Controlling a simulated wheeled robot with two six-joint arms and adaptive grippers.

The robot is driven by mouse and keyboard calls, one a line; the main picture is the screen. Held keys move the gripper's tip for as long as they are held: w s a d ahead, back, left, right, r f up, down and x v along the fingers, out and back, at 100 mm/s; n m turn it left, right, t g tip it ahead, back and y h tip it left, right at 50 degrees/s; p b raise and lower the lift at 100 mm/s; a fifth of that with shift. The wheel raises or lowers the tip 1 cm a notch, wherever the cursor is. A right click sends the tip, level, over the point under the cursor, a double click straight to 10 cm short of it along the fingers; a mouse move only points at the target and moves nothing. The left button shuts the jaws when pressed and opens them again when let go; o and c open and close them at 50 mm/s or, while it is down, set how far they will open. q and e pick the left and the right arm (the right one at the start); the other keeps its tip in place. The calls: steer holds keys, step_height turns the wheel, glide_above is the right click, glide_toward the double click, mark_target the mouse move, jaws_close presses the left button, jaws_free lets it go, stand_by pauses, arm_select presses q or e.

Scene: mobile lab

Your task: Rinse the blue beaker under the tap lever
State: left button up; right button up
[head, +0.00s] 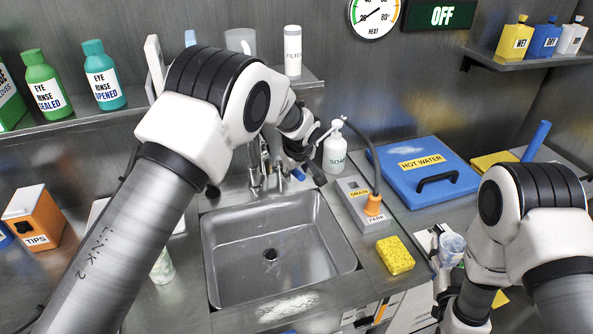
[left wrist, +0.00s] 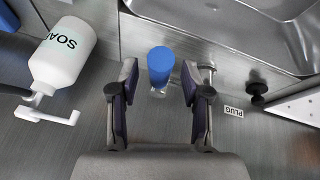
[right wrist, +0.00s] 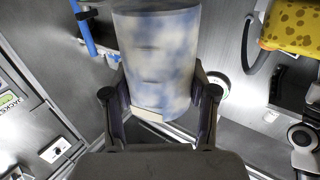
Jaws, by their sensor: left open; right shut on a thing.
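The blue beaker (right wrist: 157,60), clear with cloudy blue and white smears, is shut between the fingers of my right gripper (right wrist: 160,88). In the head view the beaker (head: 452,246) is right of the sink, beside the yellow sponge. My left gripper (left wrist: 159,70) is open behind the sink, its fingers on either side of the blue-capped tap lever (left wrist: 161,60) with gaps showing. In the head view my left gripper (head: 303,164) partly hides the lever. The tap (head: 256,170) stands at the sink's back edge. The sink (head: 225,262) is empty with its drain visible.
A soap bottle (head: 336,150) stands close to my left gripper. A drain and park block (head: 358,210) with a hose and a yellow sponge (head: 395,256) lie right of the sink. A blue hot water lid (head: 420,172) is behind them. My left arm crosses above the sink's left side.

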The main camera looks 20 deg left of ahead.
arm_select(q)
steer(key=v, duration=1.2)
steer(key=shift+f, duration=0.1)
